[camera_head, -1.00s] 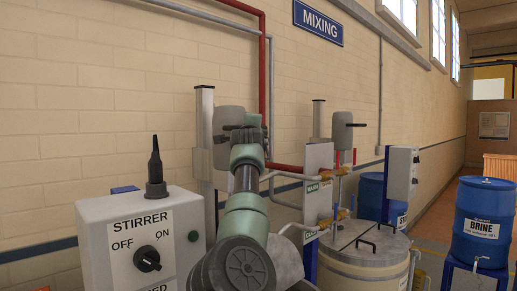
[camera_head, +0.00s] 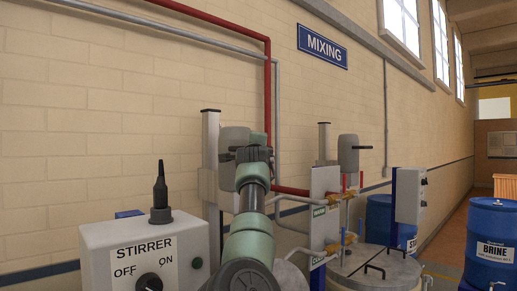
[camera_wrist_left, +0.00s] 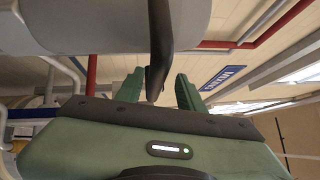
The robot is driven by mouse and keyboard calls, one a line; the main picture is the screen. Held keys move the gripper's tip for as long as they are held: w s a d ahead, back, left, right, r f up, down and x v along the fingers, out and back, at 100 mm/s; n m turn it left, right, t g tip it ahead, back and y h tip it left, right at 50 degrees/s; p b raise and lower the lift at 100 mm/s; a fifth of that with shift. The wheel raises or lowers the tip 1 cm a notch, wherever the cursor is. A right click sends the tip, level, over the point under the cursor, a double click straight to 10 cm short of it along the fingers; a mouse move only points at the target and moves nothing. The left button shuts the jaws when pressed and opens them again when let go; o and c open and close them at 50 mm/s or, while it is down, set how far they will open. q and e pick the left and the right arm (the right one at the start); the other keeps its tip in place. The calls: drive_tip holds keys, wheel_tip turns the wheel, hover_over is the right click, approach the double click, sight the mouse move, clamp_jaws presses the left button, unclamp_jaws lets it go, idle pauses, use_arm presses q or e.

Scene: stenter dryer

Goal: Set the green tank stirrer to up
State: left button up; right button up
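A grey stirrer motor head (camera_head: 232,141) hangs on an upright post (camera_head: 211,165) in the middle of the head view. My left gripper (camera_head: 256,150) is raised in front of it and partly covers it. In the left wrist view the gripper (camera_wrist_left: 157,92) has its two green fingers apart. A black handle (camera_wrist_left: 160,45) comes down between the fingers, with gaps showing on both sides. The grey body (camera_wrist_left: 95,25) above is close to the gripper. The tank below is hidden by my arm, so I cannot tell its colour. My right gripper is not in view.
A grey STIRRER box (camera_head: 105,247) with an OFF/ON knob (camera_head: 149,283) stands at the lower left. A second stirrer motor (camera_head: 348,153) and lidded tank (camera_head: 375,268) stand to the right. Pipes and yellow valves lie between. A blue BRINE drum (camera_head: 490,240) is at far right.

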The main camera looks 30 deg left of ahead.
use_arm(q)
drive_tip(key=b+v, duration=0.7)
drive_tip(key=shift+s+d, duration=0.2)
drive_tip(key=shift+s, duration=0.1)
